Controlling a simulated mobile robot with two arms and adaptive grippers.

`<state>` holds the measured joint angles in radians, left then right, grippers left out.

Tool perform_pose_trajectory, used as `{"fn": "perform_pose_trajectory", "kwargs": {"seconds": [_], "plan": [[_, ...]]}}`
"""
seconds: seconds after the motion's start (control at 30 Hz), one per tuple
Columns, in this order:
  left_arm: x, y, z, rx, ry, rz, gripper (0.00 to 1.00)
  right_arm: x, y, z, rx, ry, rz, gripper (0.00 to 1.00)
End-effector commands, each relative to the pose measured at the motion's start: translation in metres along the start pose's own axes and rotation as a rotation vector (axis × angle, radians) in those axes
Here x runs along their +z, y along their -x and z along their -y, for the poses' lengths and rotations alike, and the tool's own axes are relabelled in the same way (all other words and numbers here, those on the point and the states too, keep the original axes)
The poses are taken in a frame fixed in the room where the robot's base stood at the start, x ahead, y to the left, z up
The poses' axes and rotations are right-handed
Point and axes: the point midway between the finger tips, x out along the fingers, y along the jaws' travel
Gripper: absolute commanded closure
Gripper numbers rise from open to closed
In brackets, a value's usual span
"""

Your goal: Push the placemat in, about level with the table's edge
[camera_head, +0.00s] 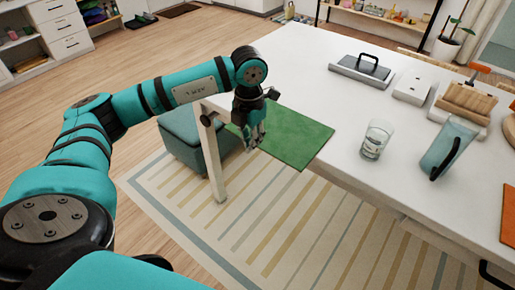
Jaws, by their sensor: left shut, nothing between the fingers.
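The green placemat (297,137) lies flat near the left end of the white table (330,100). Its near side sticks out past the table's near edge. My left gripper (254,146) points down at the placemat's near left part, with its fingers shut and empty. The gripper hides part of the mat there, and I cannot tell whether the fingertips touch it. My right gripper is not in view.
A glass (376,138) and a blue pitcher (449,146) stand right of the placemat. A grey tray with a black handle (362,68) is farther back. A teal stool (186,137) and a striped rug (240,210) are below the table's near side.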

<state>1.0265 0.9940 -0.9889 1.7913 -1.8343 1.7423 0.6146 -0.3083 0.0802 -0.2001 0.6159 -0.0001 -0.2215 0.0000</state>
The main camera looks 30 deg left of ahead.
Motion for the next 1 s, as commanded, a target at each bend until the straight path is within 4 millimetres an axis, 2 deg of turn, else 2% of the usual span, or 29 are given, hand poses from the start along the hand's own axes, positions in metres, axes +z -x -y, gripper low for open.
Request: {"fn": "perform_pose_trajectory", "kwargs": {"seconds": [0.17, 0.47, 0.53, 0.7, 1.0], "plan": [[-0.001, -0.028, 0.001, -0.003, -0.001, -0.006, 1.00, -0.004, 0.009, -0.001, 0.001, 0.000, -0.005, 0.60], [-0.002, -0.093, 0.002, -0.005, -0.002, -0.005, 1.00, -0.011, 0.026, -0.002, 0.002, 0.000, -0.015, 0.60], [0.013, -0.090, 0.003, -0.007, -0.002, 0.003, 1.00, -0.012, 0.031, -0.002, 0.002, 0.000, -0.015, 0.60], [0.031, -0.092, 0.003, -0.007, -0.002, 0.001, 1.00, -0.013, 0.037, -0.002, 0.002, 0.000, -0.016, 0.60], [0.040, -0.094, 0.003, -0.006, -0.004, 0.000, 1.00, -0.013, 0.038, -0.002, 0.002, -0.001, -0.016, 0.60]]}}
